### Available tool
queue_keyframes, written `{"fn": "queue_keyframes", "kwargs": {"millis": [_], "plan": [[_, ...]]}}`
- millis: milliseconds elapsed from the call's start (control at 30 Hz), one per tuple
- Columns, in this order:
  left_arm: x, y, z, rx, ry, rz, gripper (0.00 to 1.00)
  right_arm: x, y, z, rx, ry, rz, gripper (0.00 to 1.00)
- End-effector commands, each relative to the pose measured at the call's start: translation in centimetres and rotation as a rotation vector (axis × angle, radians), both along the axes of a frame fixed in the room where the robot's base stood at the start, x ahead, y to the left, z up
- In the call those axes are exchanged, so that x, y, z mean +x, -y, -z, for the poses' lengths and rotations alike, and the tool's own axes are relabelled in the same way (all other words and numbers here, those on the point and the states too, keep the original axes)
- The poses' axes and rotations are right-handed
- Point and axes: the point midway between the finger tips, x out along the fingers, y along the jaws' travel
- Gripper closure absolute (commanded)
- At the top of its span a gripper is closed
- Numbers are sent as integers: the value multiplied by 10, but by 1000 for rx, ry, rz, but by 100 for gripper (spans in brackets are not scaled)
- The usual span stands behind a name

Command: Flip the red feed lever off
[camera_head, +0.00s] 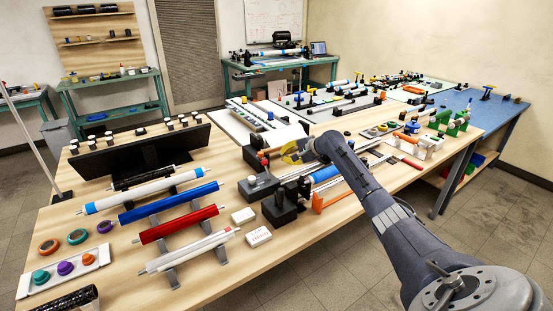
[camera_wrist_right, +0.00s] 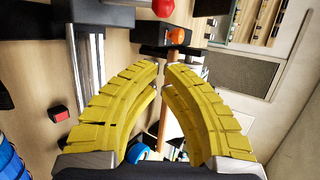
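A red knob (camera_head: 265,161), likely the feed lever's, shows near a black block at the middle of the table. In the right wrist view a red ball knob (camera_wrist_right: 163,8) stands at the top edge, with an orange ball knob (camera_wrist_right: 178,36) just below it. Whether the lever is up or down cannot be told. My right gripper (camera_head: 292,152) has yellow curved fingers and is right of the red knob in the head view. In the wrist view its fingertips (camera_wrist_right: 161,69) are nearly together, empty, and apart from both knobs. My left gripper is out of view.
Black boxes with levers (camera_head: 280,206) stand in front. Blue (camera_head: 168,203), red (camera_head: 178,224) and white rolls lie on stands at left. A dark panel (camera_head: 140,150) stands behind them. White small boxes (camera_head: 258,237) lie near the front edge.

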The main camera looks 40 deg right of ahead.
Motion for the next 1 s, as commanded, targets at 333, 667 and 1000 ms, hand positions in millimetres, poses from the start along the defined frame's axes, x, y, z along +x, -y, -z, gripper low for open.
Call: {"fn": "queue_keyframes", "kwargs": {"millis": [333, 667, 1000], "plan": [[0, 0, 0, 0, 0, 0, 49, 38, -12, 23, 6, 0, 0, 100], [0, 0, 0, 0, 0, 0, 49, 66, -19, 42, 3, -1, 1, 100], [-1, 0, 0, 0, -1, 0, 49, 76, -24, 49, -2, 0, -1, 100]]}}
